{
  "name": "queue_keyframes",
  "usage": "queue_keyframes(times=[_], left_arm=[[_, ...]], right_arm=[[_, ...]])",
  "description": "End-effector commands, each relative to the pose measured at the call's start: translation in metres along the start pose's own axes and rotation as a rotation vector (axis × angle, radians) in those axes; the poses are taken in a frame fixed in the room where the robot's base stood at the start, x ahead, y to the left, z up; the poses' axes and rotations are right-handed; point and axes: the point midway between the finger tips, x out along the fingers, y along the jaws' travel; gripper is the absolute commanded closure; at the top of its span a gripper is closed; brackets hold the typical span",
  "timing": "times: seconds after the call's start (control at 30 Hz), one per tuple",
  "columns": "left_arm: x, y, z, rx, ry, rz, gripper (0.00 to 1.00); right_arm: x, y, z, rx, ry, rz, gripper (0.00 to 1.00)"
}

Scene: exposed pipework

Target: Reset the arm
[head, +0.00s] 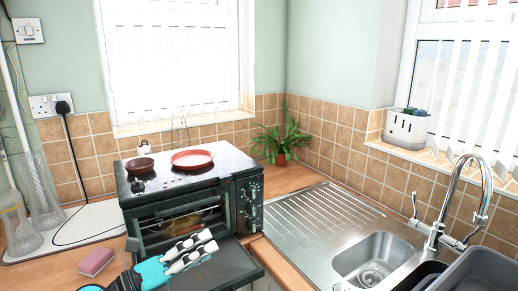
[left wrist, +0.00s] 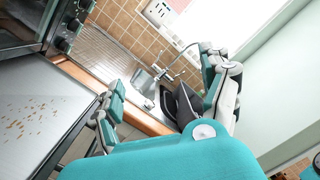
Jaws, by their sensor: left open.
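My left gripper (head: 212,243) is teal with white and black fingers. It reaches in from the lower left over the lowered oven door (head: 215,272). Its two fingers are spread with nothing between them. In the left wrist view the open fingers (left wrist: 162,68) also show, apart from each other, with the crumb-specked oven door (left wrist: 40,115) to their left. The toaster oven (head: 250,200) stands open on the counter, with a rack and something brownish inside that I cannot make out. My right gripper is not in view.
A red plate (head: 192,159) and a small brown bowl (head: 140,166) sit on the oven top. A pink sponge (head: 96,262) lies on the counter at left, near glass bottles (head: 42,190). The sink (head: 372,258), tap (head: 470,180) and grey tub (head: 480,272) are at right.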

Motion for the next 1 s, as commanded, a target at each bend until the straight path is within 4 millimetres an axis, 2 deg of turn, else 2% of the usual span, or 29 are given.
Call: queue_keyframes(times=[0.07,0.17,0.27,0.37,0.47,0.5,0.63,0.8,1.0], left_arm=[[-0.005,-0.014,0.008,-0.183,-0.184,-0.095,0.20],[-0.026,-0.012,0.026,-0.428,-0.435,-0.159,0.20],[-0.059,0.013,0.034,-0.688,-0.688,-0.159,0.20],[-0.098,0.053,0.023,-0.953,-0.929,-0.095,0.20],[-0.136,0.096,-0.010,-1.201,-1.141,0.024,0.20],[-0.151,0.111,-0.029,-1.294,-1.215,0.085,0.20],[-0.190,0.142,-0.097,-1.551,-1.402,0.299,0.20],[-0.223,0.152,-0.176,-1.780,-1.534,0.561,0.20],[-0.247,0.141,-0.246,-1.954,-1.601,0.824,0.20]], right_arm=[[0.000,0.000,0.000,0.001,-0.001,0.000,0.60],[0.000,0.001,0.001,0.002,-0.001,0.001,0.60],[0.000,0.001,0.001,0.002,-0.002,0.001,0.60],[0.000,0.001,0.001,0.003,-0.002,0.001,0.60],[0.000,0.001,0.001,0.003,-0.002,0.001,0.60],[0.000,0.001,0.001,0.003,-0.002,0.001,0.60],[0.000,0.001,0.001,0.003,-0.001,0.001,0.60],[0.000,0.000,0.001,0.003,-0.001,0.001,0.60],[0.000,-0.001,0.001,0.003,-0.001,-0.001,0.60]])
